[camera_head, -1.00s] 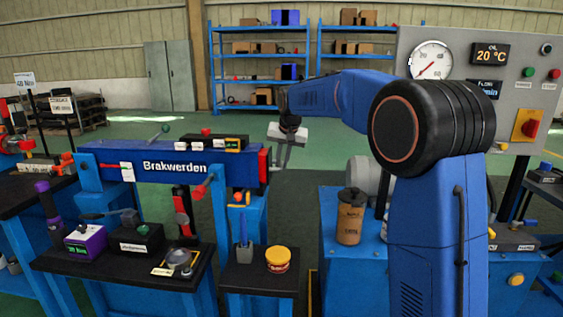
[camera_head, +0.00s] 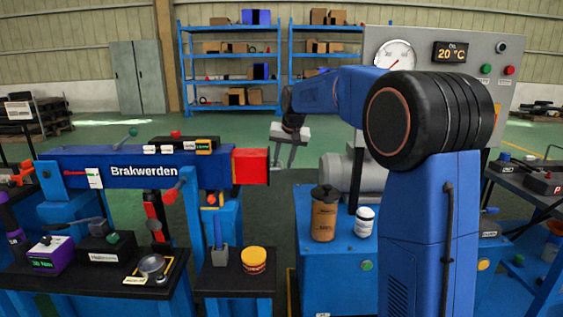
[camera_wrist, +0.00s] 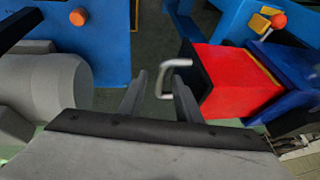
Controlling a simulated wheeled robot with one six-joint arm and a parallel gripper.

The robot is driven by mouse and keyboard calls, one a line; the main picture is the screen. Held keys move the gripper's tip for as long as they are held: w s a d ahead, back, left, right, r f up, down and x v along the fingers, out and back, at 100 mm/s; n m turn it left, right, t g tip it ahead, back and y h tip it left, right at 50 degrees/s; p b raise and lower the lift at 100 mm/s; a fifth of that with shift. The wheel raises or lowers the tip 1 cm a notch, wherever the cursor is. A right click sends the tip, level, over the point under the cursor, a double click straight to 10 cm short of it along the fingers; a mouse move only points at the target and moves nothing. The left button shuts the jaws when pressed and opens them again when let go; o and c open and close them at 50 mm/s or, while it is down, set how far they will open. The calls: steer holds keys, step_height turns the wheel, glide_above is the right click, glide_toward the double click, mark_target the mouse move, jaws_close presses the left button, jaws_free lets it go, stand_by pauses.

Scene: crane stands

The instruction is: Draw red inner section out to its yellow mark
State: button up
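The red inner section (camera_head: 250,166) sticks out of the right end of the blue Brakwerden beam (camera_head: 105,170). In the wrist view the red section (camera_wrist: 238,82) has a dark end plate, and a grey loop handle (camera_wrist: 161,82) stands out from it. A thin yellow strip (camera_wrist: 266,68) shows where the red meets the blue sleeve; I cannot tell whether it is the mark. My gripper (camera_head: 290,158) is just right of the red end. In the wrist view its fingers (camera_wrist: 158,96) are apart, with the handle's bar between them and the right finger seemingly inside the loop. Contact is unclear.
A blue cabinet with a brown canister (camera_head: 325,215) and a white jar (camera_head: 365,221) stands right of the beam. A small table with a yellow-red tub (camera_head: 254,260) stands in front. An orange knob (camera_wrist: 278,20) is close to the sleeve in the wrist view.

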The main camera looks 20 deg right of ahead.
steer(key=shift+a+r, duration=0.1)
steer(key=a+v, duration=0.1)
steer(key=v, duration=1.6)
steer(key=shift+d, duration=0.5)
steer(key=shift+s, duration=0.1)
steer(key=s+a+f+n, duration=0.1)
steer(key=s+f, duration=0.8)
steer(key=s, duration=0.5)
steer(key=s+a+f+n, duration=0.1)
steer(key=s+f, duration=0.9)
steer(key=s, duration=0.5)
steer(key=s+a+f+n, duration=0.1)
steer(key=s+f, duration=0.8)
steer(key=s, duration=0.5)
steer(key=shift+s+f+n+h, duration=0.2)
steer(key=shift+f+n+h, duration=0.1)
steer(key=shift+n, duration=0.1)
steer(key=shift+a+r, duration=0.1)
